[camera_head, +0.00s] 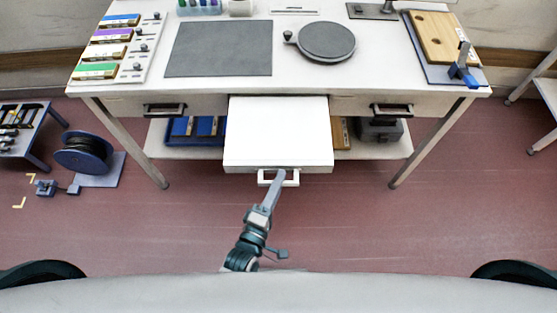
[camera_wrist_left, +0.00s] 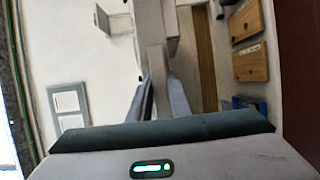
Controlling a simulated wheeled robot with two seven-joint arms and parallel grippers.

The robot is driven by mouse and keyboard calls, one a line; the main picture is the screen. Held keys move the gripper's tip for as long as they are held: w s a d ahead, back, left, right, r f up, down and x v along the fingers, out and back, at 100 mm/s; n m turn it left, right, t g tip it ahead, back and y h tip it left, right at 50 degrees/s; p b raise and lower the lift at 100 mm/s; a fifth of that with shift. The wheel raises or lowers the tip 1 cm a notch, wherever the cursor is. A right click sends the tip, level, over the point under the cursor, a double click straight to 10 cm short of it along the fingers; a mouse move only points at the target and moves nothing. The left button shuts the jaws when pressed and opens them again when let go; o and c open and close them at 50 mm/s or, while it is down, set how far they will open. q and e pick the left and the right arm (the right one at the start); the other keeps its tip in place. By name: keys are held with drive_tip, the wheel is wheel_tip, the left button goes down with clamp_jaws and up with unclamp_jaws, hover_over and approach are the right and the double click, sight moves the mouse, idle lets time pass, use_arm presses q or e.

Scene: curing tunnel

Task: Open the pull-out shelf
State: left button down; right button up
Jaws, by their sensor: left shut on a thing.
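The white pull-out shelf (camera_head: 277,130) stands out from the front of the workbench, between two closed drawers. Its white bar handle (camera_head: 292,183) is on the shelf's front edge. My left gripper (camera_head: 280,174) reaches up to this handle and is shut on it. In the left wrist view the two fingers (camera_wrist_left: 160,100) close on either side of a pale bar, the handle (camera_wrist_left: 156,62). The fingertips are partly hidden there. My right gripper is in neither view.
The workbench (camera_head: 130,90) has a dark mat (camera_head: 219,48) and a round turntable (camera_head: 326,41) on top. Dark drawer handles (camera_head: 164,110) flank the shelf. A cable reel (camera_head: 84,153) stands on the floor at left.

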use_arm(q)
drive_tip(key=shift+s, duration=0.75)
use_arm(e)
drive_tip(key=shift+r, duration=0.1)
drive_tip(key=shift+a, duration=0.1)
use_arm(q)
drive_tip(key=c, duration=1.6)
unclamp_jaws()
drive_tip(key=shift+c, duration=0.2)
